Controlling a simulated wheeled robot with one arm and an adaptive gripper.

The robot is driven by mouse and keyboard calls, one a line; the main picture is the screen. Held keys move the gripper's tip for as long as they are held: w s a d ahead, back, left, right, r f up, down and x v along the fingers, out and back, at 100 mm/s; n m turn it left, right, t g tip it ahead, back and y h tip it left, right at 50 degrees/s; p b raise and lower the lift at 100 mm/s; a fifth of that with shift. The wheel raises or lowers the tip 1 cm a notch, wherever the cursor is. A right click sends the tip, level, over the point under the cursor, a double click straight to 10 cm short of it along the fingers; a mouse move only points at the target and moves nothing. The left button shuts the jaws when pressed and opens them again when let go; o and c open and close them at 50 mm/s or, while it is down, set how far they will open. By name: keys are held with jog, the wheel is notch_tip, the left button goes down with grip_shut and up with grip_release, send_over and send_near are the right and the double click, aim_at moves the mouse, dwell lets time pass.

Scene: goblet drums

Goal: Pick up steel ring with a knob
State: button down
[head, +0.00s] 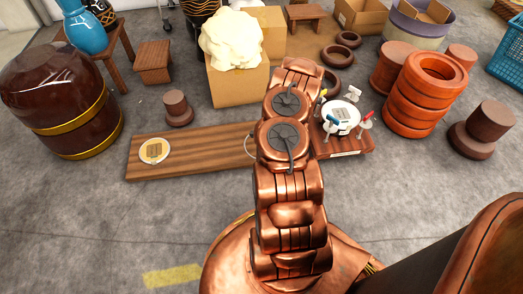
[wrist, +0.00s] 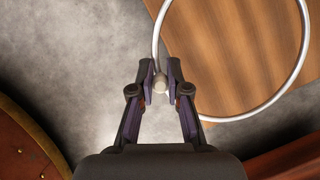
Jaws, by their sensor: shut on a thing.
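The steel ring (wrist: 233,118) shows in the wrist view as a thin, pale hoop, with its top cut off by the picture edge. Its small round knob (wrist: 160,86) sits between the fingertips of my gripper (wrist: 161,78), which is shut on it. The hoop extends up and right from the fingers, over a wooden board and grey floor. In the head view a thin pale curve (head: 249,140) shows just left of my arm, likely part of the ring. My arm hides the gripper and most of the ring there.
A long wooden board (head: 205,165) lies low on the floor, with a yellow-centred disc (head: 154,151) at its left. Right of my arm, a white round piece (head: 341,117) stands among coloured-handled items. A barrel (head: 60,95) is at left, orange rings (head: 425,95) at right.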

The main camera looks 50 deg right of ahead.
jog(key=s+a+p, duration=0.1)
jog(key=s+a, duration=0.4)
jog(key=s, duration=0.2)
jog(key=shift+s+a+r, duration=0.2)
jog(key=shift+a+r, duration=0.2)
jog(key=shift+r, duration=0.05)
